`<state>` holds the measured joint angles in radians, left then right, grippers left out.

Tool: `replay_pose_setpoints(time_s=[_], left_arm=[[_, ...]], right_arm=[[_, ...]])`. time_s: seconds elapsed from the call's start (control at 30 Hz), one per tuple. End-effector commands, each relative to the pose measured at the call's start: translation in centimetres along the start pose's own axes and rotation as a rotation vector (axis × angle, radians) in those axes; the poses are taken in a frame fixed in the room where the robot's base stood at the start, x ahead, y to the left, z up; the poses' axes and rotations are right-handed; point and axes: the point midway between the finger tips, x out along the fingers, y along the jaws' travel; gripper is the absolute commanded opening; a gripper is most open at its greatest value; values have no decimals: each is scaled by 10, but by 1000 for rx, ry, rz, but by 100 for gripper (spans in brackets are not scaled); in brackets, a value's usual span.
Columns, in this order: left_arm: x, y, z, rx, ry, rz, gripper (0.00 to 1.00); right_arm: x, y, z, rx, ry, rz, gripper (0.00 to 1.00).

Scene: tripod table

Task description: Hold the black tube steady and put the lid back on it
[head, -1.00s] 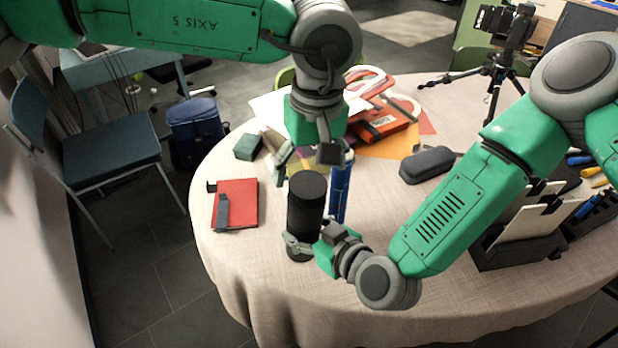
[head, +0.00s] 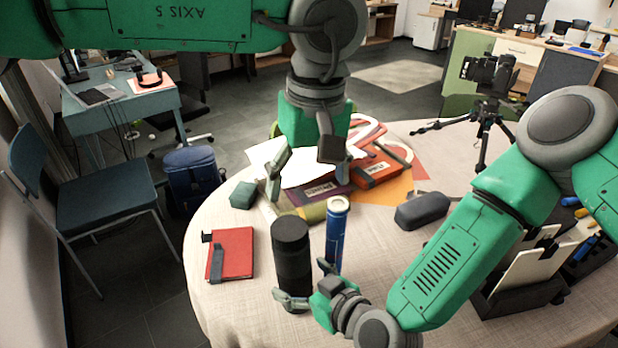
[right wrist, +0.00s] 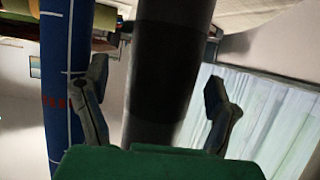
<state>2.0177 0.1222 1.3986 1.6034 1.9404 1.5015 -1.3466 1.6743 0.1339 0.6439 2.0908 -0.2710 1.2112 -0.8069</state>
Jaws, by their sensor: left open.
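The black tube (head: 292,272) stands upright near the table's front edge. Its top section looks slightly darker, like a lid seated on it, but I cannot make out a clear seam. No separate lid shows. My left gripper (head: 309,178) is open and empty above and behind the tube top, apart from it. My right gripper (head: 305,300) is low at the tube, one finger on each side. In the right wrist view, the fingers (right wrist: 158,98) straddle the tube (right wrist: 168,60) with gaps visible on both sides.
A blue can-like tube (head: 336,235) stands close to the right of the black tube. A red notebook (head: 233,252) lies left, a dark case (head: 422,210) right. Books and papers lie behind; an organiser (head: 520,290) and a tripod (head: 485,125) stand right.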

Motion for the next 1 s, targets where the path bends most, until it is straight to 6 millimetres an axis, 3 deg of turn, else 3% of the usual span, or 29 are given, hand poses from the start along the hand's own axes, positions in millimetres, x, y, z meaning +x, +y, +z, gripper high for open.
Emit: replay_pose_setpoints(time_s=[0.27, 0.7, 1.0], left_arm=[[0, 0, 0, 0, 0, 0, 77], [0, 0, 0, 0, 0, 0, 77], [1, 0, 0, 0, -1, 0, 77]], right_arm=[[-9, 0, 1, 0, -2, -1, 80], [-95, 1, 1, 1, -3, -1, 80], [-119, 1, 1, 1, -1, 0, 80]])
